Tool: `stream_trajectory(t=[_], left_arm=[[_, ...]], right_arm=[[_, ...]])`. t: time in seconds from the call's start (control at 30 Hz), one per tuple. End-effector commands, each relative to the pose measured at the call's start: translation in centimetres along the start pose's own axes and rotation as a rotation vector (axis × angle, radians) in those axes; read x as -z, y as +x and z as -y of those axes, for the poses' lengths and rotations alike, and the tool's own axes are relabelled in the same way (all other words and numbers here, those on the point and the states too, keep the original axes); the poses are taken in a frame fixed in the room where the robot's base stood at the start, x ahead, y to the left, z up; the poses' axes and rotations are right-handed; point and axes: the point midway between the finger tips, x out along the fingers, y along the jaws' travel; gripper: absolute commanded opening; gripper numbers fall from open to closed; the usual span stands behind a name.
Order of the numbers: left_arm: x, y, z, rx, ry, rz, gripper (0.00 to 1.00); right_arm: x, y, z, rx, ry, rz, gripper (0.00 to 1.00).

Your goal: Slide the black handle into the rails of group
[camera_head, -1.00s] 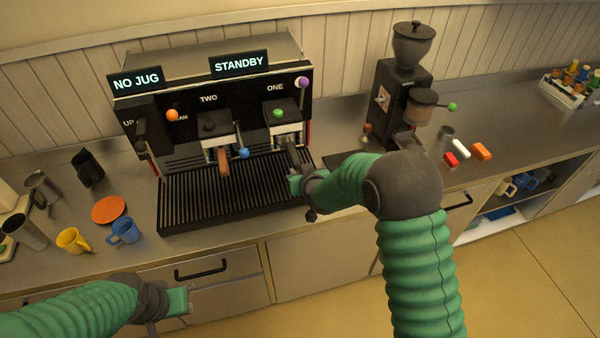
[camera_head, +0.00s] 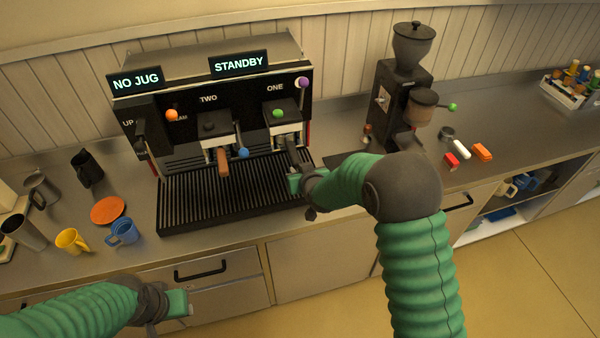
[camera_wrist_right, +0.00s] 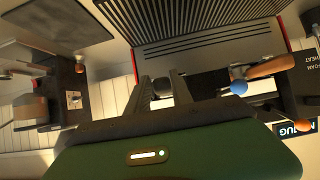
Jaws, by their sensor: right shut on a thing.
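The black handle (camera_head: 293,154) is at the group marked ONE (camera_head: 285,115) on the coffee machine, pointing out over the drip tray's right part. My right gripper (camera_head: 296,180) is shut on the black handle. In the right wrist view the handle's dark end (camera_wrist_right: 162,88) shows between the two fingers. The handle's inner end and the rails are too small and dark to tell whether they are engaged. My left gripper (camera_head: 178,303) is low at the left, in front of the drawers and away from the machine. Its jaw gap is not clear.
Group TWO holds a brown handle (camera_head: 223,163), with a blue-knobbed lever (camera_head: 243,153) close by. The slatted drip tray (camera_head: 175,222) lies below. A grinder (camera_head: 398,105) stands right. Cups, a black jug (camera_head: 88,168) and an orange disc (camera_head: 108,210) are left.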

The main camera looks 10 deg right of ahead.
Motion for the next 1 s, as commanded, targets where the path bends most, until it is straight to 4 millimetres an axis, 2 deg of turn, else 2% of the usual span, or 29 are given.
stream_trajectory(t=[0.97,1.0], left_arm=[[-0.2,0.8,0.0,0.000,0.000,0.000,0.36],[-0.2,0.7,0.0,0.000,0.000,0.000,0.36]], right_arm=[[1.7,2.5,0.0,0.000,0.000,-0.004,0.00],[1.8,2.4,0.0,0.000,0.000,-0.004,0.31]])
